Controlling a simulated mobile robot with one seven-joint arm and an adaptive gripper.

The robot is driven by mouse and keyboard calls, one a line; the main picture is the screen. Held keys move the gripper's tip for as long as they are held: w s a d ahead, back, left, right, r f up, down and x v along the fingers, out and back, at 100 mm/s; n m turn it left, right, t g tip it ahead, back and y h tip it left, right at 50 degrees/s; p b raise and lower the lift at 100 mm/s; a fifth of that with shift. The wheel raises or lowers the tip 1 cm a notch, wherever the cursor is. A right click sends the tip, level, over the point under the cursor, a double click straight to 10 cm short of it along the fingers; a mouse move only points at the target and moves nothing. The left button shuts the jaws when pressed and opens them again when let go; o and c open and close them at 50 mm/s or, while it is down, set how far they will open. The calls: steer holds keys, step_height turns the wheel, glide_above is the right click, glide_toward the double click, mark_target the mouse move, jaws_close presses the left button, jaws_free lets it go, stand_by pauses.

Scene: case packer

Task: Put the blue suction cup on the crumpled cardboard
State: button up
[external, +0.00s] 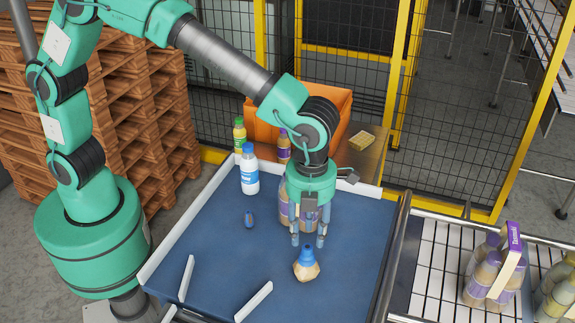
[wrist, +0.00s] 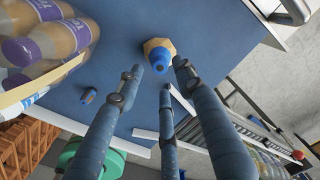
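A blue piece that looks like the suction cup (external: 306,255) stands on top of a tan, faceted lump, which looks like the crumpled cardboard (external: 306,272), on the blue table. In the wrist view the blue suction cup (wrist: 160,61) sits over the tan cardboard (wrist: 151,44), just beyond my fingertips. My gripper (external: 308,241) points down above and slightly behind them. Its fingers (wrist: 160,75) are spread with nothing between them, apart from the cup.
White rails (external: 254,302) edge the front. A roller conveyor (external: 440,265) is at right.

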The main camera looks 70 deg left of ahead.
mark_target(307, 245)
step_height(307, 245, up, 6)
steer(key=shift+r, duration=0.15)
stand_by(0.3)
stand_by(0.6)
steer(key=s+a+r+n+t, duration=0.1)
steer(key=a+r+n, duration=0.35)
steer(key=a, duration=0.55)
steer(key=s+a+r+n+t+h, duration=0.1)
steer(key=a+r+n, duration=0.3)
steer(key=a, duration=0.5)
steer(key=s+a+r+n+t, duration=0.1)
steer(key=a+r+n, duration=0.2)
steer(key=a+n, duration=0.5)
steer(key=s+a+f+n+t, duration=0.1)
steer(key=s+a+n, duration=0.5)
steer(key=a, duration=0.5)
steer(key=s+a+f+n+t+y, duration=0.1)
steer(key=s+a+n, duration=0.6)
steer(key=s+a, duration=0.3)
steer(key=shift+s+a+f+t, duration=0.15)
steer(key=shift+a+t, duration=0.15)
steer(key=shift+a, duration=0.15)
